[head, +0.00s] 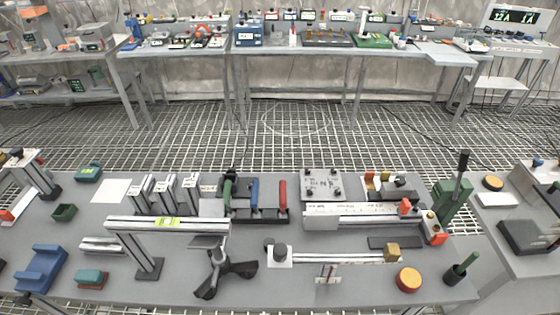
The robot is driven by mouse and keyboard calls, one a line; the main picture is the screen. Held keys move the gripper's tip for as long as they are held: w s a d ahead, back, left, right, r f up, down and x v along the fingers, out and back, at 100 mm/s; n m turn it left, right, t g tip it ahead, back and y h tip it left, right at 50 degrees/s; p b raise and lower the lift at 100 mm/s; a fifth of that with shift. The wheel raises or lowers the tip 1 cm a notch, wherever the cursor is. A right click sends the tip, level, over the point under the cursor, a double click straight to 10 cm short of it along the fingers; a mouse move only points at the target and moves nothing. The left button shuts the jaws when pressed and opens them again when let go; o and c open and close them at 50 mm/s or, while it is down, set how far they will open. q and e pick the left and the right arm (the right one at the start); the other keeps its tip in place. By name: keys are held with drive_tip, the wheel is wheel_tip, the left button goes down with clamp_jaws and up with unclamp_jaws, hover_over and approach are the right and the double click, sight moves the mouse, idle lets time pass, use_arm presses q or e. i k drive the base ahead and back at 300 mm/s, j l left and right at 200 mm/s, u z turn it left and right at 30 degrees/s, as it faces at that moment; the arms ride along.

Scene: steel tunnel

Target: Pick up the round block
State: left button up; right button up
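A round block (408,279) with an orange-tan top and red side lies flat near the front right of the grey workbench (330,290). Nothing covers it. A second round piece (492,183), tan with a dark rim, lies on the side table at the right. Neither of my grippers can be made out in the head view.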

sight(280, 250)
drive_tip(key=i+l+u, duration=0.1)
drive_tip(key=u, duration=0.3)
drive_tip(key=l+u, duration=0.25)
drive_tip(key=u, duration=0.15)
drive_tip(key=l+u, duration=0.2)
drive_tip(key=u, duration=0.25)
drive_tip(key=l+u, duration=0.25)
drive_tip(key=u, duration=0.15)
drive_tip(key=i, duration=0.05)
